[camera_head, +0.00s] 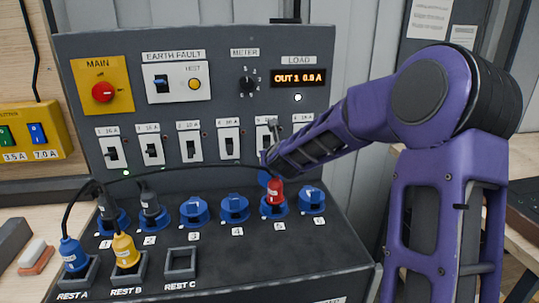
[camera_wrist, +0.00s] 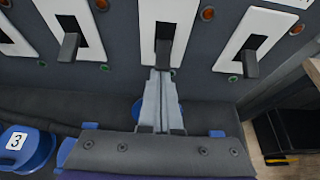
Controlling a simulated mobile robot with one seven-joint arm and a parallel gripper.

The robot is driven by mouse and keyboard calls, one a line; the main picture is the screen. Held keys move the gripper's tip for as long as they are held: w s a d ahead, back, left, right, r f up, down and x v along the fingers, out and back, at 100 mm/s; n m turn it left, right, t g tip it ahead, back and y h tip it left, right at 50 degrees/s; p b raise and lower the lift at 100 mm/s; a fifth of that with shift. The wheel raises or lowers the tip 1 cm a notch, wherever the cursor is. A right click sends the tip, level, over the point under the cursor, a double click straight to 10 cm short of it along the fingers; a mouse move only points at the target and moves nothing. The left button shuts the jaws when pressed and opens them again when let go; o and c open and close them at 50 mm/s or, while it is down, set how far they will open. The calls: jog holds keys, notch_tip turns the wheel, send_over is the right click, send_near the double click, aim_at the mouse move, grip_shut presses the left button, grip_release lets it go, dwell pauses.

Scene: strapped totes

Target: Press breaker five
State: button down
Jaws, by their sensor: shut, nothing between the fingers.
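Breaker five (camera_head: 262,136) is a white plate with a dark lever, fifth in the row, partly hidden behind my gripper (camera_head: 266,157) in the head view. My gripper (camera_wrist: 160,72) is shut and empty. Its tips are at the lower end of that plate, just below the lever; I cannot tell whether they touch it.
Breaker four (camera_head: 229,140) and breaker six (camera_head: 302,121) flank it closely. Below, a red plug (camera_head: 275,190) stands in socket five, close under my gripper. A black cable (camera_head: 205,163) crosses the panel. The display (camera_head: 299,77) is lit.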

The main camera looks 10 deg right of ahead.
aim_at(267, 144)
jog(key=shift+r, duration=0.4)
jog(key=shift+s+r+b, duration=0.1)
jog(key=shift+r+b, duration=0.15)
jog(key=shift+b, duration=0.3)
jog(key=shift+r, duration=0.3)
jog(key=shift+r+p, duration=0.5)
jog(key=shift+r, duration=0.35)
